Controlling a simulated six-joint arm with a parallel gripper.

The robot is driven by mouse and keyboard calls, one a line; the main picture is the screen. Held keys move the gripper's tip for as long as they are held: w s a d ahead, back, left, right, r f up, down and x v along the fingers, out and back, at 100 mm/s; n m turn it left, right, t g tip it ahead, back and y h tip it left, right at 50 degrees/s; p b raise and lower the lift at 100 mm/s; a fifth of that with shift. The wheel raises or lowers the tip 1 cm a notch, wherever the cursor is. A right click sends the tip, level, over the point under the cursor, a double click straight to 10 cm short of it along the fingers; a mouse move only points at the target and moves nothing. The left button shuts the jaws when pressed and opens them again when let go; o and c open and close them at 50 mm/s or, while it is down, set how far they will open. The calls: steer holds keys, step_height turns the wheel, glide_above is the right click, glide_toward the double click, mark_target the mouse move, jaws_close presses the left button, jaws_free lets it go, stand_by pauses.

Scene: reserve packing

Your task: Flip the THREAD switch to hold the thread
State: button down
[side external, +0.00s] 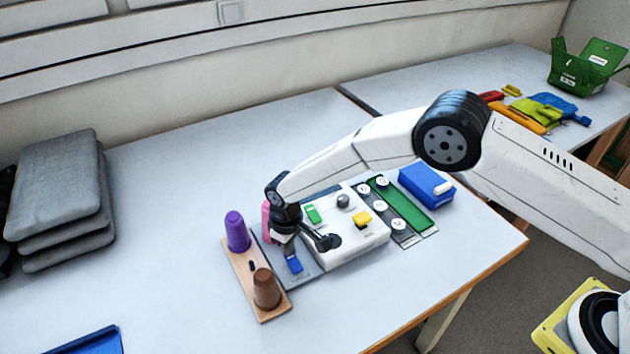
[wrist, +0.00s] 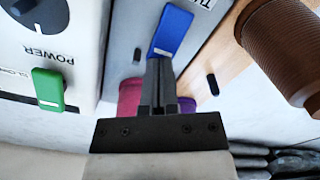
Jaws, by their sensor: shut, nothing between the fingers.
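The blue switch (side external: 294,265) sits on the grey panel at the near-left side of the white machine (side external: 352,250). In the wrist view the blue switch (wrist: 171,32) lies beside lettering that starts "TH"; the rest is cut off. My gripper (side external: 289,249) is shut and empty, pointing down at the switch. In the wrist view its closed fingertips (wrist: 160,62) are at the switch's lower end; I cannot tell whether they touch it.
A wooden board (side external: 246,283) beside the panel carries a purple spool (side external: 237,231) and a brown spool (side external: 266,289). A green switch (wrist: 48,88) and knob are on the machine. A blue box (side external: 425,185) stands behind.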

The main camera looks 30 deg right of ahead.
steer(key=shift+f, duration=0.45)
stand_by(0.3)
steer(key=shift+r, duration=3.55)
steer(key=shift+d+r, duration=0.25)
steer(key=shift+d, duration=0.05)
steer(key=s+d+r+m, duration=0.1)
steer(key=s+d+r, duration=0.15)
steer(key=d, duration=0.25)
steer(key=s+d+r+m+t, duration=0.1)
steer(key=s+d+r, duration=0.1)
steer(key=d+r, duration=0.3)
steer(key=s+d+r+m, duration=0.1)
steer(key=s+d+r, duration=0.15)
steer(key=d, duration=0.35)
steer(key=s+d+r+m, duration=0.1)
steer(key=s+d, duration=0.3)
steer(key=s, duration=0.3)
steer(key=s+d+r+m+t, duration=0.1)
steer(key=s+d+m, duration=0.1)
steer(key=s+d, duration=0.3)
steer(key=s, duration=0.3)
steer(key=shift+d+t, duration=0.25)
steer(key=shift+t, duration=0.05)
